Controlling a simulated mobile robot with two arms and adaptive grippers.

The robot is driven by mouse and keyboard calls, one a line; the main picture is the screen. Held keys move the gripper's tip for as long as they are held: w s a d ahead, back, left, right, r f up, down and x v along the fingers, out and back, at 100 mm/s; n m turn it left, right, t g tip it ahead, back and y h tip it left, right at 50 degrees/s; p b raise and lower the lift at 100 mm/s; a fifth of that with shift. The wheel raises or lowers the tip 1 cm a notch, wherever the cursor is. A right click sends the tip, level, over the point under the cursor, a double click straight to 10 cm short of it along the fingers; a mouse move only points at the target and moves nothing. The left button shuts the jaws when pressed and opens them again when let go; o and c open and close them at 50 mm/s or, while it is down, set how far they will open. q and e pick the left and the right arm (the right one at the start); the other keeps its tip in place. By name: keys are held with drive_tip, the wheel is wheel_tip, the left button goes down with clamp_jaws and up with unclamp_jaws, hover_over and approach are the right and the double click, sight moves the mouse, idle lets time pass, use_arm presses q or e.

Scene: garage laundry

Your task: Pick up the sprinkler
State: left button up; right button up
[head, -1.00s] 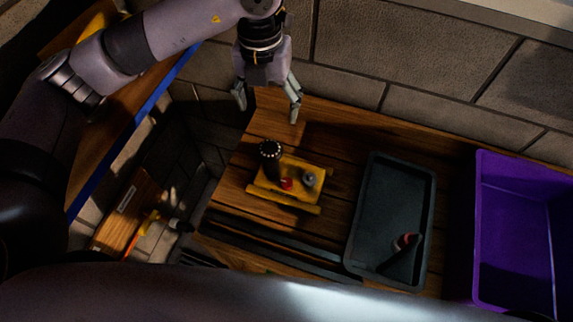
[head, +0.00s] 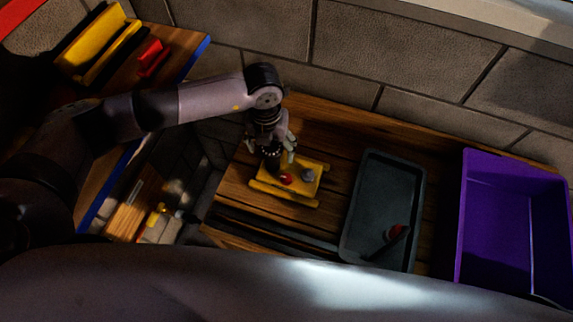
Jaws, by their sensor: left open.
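What looks like the sprinkler has a yellow base (head: 304,188) with two runners, carrying a dark upright post, a red knob and a grey fitting. It sits on the wooden bench top. My left gripper (head: 271,151) is open and points down over the left part of the sprinkler, at the dark post. The gripper hides the post's top; I cannot tell whether the fingers touch it. My right gripper is not in view.
A dark tray (head: 382,200) with a red-and-black item lies right of the sprinkler. A purple bin (head: 508,225) stands at far right. A block wall (head: 410,55) runs behind. At left, a blue-edged shelf holds a yellow holder (head: 95,45) and a red item (head: 151,57).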

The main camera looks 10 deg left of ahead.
use_arm(q)
drive_tip(key=shift+f, duration=0.25)
drive_tip(key=shift+c, duration=0.5)
clamp_jaws()
idle(0.4)
